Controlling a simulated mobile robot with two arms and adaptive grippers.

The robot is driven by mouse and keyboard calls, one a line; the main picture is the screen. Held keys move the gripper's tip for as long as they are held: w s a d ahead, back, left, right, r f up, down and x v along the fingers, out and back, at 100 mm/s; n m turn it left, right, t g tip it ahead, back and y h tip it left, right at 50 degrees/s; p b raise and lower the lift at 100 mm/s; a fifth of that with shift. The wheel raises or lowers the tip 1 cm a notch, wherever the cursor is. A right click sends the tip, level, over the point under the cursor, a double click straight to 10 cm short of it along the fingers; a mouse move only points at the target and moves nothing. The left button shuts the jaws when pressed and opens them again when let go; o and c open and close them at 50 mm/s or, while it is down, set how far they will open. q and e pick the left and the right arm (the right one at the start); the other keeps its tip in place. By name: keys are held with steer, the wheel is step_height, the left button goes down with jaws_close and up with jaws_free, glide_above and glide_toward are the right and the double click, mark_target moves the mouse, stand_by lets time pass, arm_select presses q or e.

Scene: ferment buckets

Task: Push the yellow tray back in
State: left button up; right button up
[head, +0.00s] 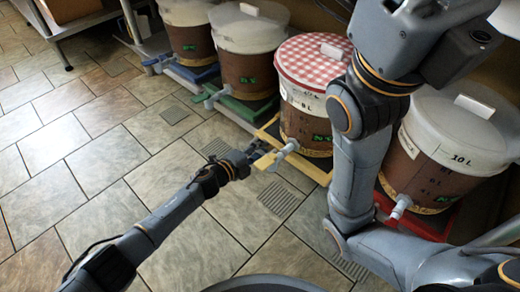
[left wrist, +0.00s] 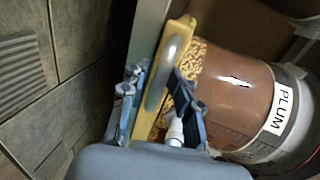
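The yellow tray (head: 313,171) stands low on the right, under a brown bucket (head: 304,123) with a red-checked cloth top. The tray's front sticks out past the bucket, and the bucket's white tap hangs over it. My left gripper (head: 258,154) is at the tray's front edge, near the tap. In the left wrist view, the left gripper's fingers (left wrist: 157,100) are apart, one on each side of the yellow tray's front wall (left wrist: 172,42) and its grey handle. I cannot tell whether they touch it. My right arm crosses the right side of the head view; its gripper is not visible.
Other lidded buckets stand in the row: one on a green tray (head: 236,112), one on a blue tray (head: 190,72), and one on a red tray (head: 428,226). Their taps jut forward. The tiled floor (head: 110,150) at left is clear. A metal table stands top left.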

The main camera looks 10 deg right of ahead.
stand_by(0.3)
arm_select(q)
steer(key=shift+s+a, duration=0.15)
steer(key=shift+a, duration=0.1)
steer(key=v, duration=1.1)
steer(key=shift+a, duration=0.15)
steer(key=shift+s+r, duration=0.15)
